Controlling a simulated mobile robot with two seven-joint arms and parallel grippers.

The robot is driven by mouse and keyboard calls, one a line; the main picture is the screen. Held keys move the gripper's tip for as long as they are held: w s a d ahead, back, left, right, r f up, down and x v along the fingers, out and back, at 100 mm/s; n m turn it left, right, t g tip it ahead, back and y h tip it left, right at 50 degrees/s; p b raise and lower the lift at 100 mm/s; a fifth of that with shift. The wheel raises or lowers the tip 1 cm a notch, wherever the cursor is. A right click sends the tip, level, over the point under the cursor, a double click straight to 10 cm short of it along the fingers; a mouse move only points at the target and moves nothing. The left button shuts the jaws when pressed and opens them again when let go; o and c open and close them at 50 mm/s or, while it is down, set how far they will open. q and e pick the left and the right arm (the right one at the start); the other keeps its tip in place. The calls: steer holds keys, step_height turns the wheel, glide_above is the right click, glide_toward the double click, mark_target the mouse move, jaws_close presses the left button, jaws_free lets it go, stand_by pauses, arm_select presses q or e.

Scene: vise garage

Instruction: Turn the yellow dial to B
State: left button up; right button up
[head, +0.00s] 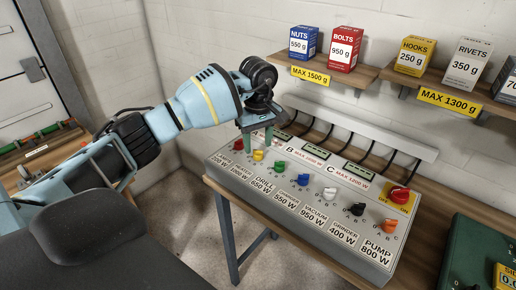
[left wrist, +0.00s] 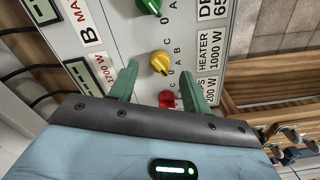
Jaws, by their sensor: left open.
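The yellow dial (head: 258,155) is on the sloped front of a grey control panel (head: 318,205), between a red dial (head: 238,144) and a green dial (head: 279,167). In the left wrist view the yellow dial (left wrist: 160,62) shows just past my fingertips. Letters are printed around it, but its setting is hard to read. My left gripper (head: 258,140) is open above this end of the panel. In the left wrist view the red dial (left wrist: 167,98) shows between the green fingers of my left gripper (left wrist: 160,72). Contact with a dial cannot be told. My right gripper is not in view.
More dials, including blue (head: 303,179), black (head: 356,209) and orange (head: 390,225), run along the panel. A red knob (head: 400,194) sits at its far right. Shelves with boxes hang above. A green case (head: 480,255) stands at the lower right.

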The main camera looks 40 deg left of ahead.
mark_target(258, 154)
arm_select(q)
steer(key=shift+f, duration=1.5)
steer(key=c, duration=1)
